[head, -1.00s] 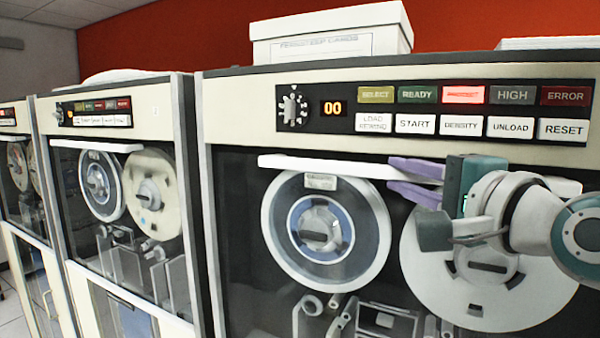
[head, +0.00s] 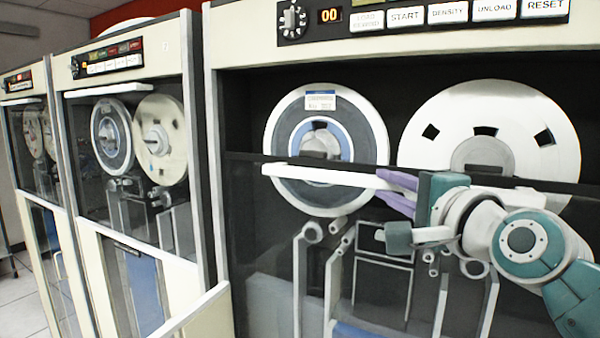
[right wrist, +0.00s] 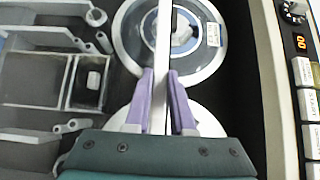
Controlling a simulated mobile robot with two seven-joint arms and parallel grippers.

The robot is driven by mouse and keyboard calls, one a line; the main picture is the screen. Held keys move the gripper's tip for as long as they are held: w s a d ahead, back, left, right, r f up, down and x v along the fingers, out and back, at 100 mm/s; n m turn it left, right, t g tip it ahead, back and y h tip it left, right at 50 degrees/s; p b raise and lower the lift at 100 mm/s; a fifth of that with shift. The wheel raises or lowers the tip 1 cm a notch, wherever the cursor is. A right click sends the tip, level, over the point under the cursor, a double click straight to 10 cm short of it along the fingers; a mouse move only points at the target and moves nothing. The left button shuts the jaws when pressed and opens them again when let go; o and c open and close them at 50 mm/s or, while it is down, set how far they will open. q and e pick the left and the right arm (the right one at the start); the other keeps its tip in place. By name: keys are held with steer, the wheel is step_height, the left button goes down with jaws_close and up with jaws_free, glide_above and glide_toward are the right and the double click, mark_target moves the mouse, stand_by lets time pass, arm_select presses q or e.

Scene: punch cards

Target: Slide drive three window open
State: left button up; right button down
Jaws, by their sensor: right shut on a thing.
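The window of the nearest tape drive is a glass pane with a long white handle bar (head: 320,174) along its top edge. The pane's top edge now crosses the lower part of the left reel (head: 325,110) and the large right reel (head: 485,110), whose upper parts show uncovered. My right gripper (head: 385,190) has its purple fingers shut on the handle bar. In the right wrist view the bar (right wrist: 163,45) runs between the two fingers (right wrist: 161,95). My left gripper is not in view.
The control panel (head: 430,18) with dial and buttons is above the window. Two more tape drives stand at the left, the closer with its white handle (head: 110,91) at the top of its window. A cream panel edge (head: 195,312) sticks out low at the front.

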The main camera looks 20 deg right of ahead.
step_height(320, 180, down, 27)
steer(key=b, duration=2)
steer(key=c, duration=0.8)
jaws_free()
steer(key=shift+o, duration=0.2)
steer(key=s, duration=1)
steer(key=shift+a, duration=0.4)
